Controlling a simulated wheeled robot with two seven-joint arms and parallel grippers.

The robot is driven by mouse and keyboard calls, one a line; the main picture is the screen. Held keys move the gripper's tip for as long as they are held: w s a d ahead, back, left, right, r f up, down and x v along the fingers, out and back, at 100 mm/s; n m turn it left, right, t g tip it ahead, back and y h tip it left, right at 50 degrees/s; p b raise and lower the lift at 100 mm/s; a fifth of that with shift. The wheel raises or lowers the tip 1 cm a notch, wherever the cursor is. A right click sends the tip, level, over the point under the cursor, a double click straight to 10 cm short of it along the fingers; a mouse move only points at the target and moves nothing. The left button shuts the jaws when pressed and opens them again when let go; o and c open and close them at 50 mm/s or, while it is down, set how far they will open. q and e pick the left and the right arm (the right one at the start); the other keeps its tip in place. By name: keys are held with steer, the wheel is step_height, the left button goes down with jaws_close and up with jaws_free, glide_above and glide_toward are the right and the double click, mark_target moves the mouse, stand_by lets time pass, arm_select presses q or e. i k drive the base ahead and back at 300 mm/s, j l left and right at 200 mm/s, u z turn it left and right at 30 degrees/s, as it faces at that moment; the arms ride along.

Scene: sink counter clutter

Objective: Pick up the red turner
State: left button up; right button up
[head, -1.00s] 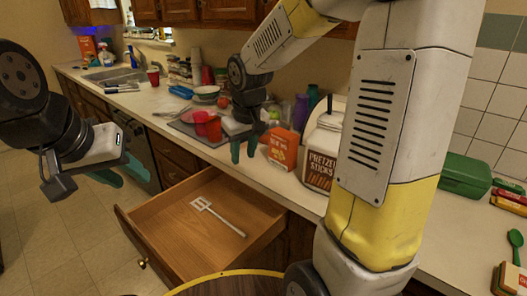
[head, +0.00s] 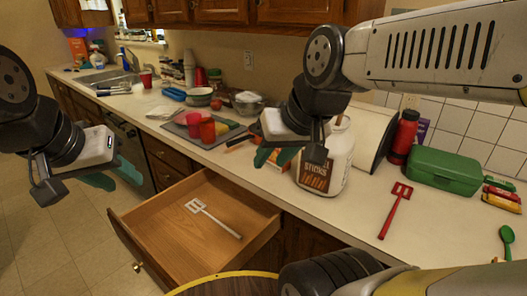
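The red turner (head: 395,210) lies flat on the counter at the right, its slotted head toward the back and its handle toward the front edge. My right gripper (head: 268,158) hangs over the counter left of the turner, in front of the pretzel sticks jar (head: 328,160). Its teal fingers are partly seen, and their gap is unclear. My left gripper (head: 112,181) is at the far left, over the floor by the cabinets, well away from the turner. Its teal fingertips look apart with nothing between them.
A white turner (head: 212,217) lies in the open drawer (head: 165,225). A green box (head: 446,170) and a red bottle (head: 404,135) stand behind the red turner. A green spoon (head: 507,240) lies to its right. The counter around the turner is mostly clear.

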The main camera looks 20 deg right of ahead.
mark_target(400, 195)
steer(key=z, duration=0.45)
steer(key=l+z, duration=0.15)
steer(key=z, duration=0.75)
steer(key=l+z, duration=0.1)
steer(key=z, duration=0.35)
